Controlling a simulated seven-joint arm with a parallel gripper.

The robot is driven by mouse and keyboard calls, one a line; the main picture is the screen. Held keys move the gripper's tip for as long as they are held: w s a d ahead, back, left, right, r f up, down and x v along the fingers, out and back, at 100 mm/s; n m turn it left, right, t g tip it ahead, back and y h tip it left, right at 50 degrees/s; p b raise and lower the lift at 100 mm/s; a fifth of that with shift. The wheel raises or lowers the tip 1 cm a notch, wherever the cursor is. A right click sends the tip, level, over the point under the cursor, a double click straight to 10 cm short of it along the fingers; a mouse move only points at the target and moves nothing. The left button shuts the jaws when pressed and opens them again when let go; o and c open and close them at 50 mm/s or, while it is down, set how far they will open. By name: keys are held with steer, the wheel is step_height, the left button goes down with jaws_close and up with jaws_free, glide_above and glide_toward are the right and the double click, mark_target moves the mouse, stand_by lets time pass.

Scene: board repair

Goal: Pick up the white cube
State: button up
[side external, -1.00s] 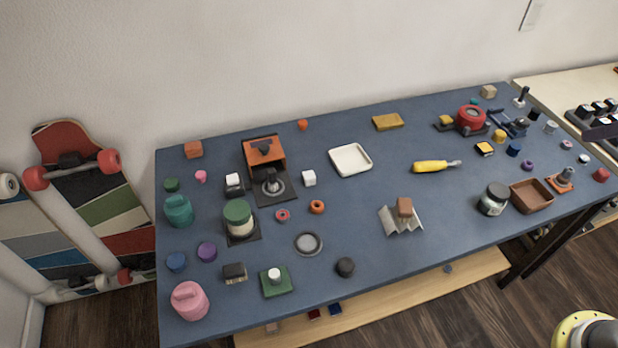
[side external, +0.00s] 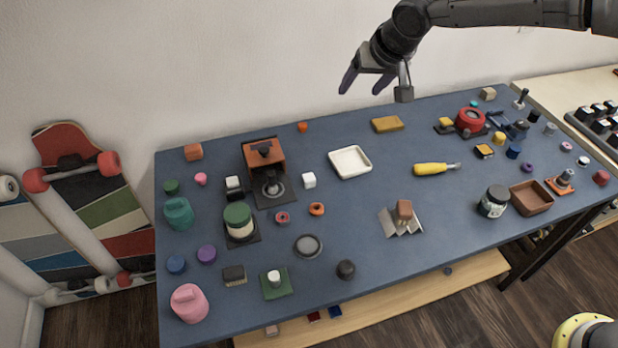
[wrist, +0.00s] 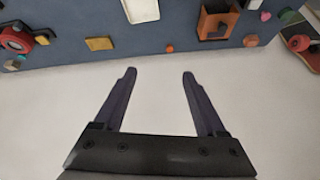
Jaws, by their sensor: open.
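The white cube (side external: 309,180) sits on the blue table, right of the orange and black device (side external: 265,155) and left of the white tray (side external: 350,175). My gripper (side external: 364,86) is above the far edge of the table, against the white wall, well up and back from the cube. Its two dark fingers are spread and empty. In the wrist view my gripper (wrist: 159,73) has only pale wall between its fingers. The tray shows there at the top edge (wrist: 141,10); the cube is hard to make out.
A black block with a white top (side external: 234,184) stands left of the device. An orange ring (side external: 317,209) and a red ring (side external: 282,217) lie in front of the cube. A yellow screwdriver (side external: 436,168) lies right of the tray. The table between tray and screwdriver is clear.

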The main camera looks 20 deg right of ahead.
steer(key=a+f+n+g, duration=0.1)
steer(key=a+f, duration=0.5)
steer(key=f, duration=0.3)
steer(key=n+g, duration=0.1)
glide_toward(310, 179)
steer(key=x, duration=0.3)
steer(key=shift+s+f, duration=0.1)
steer(key=shift+f, duration=0.15)
steer(key=shift+x, duration=2.95)
steer(key=shift+w, duration=0.2)
jaws_close()
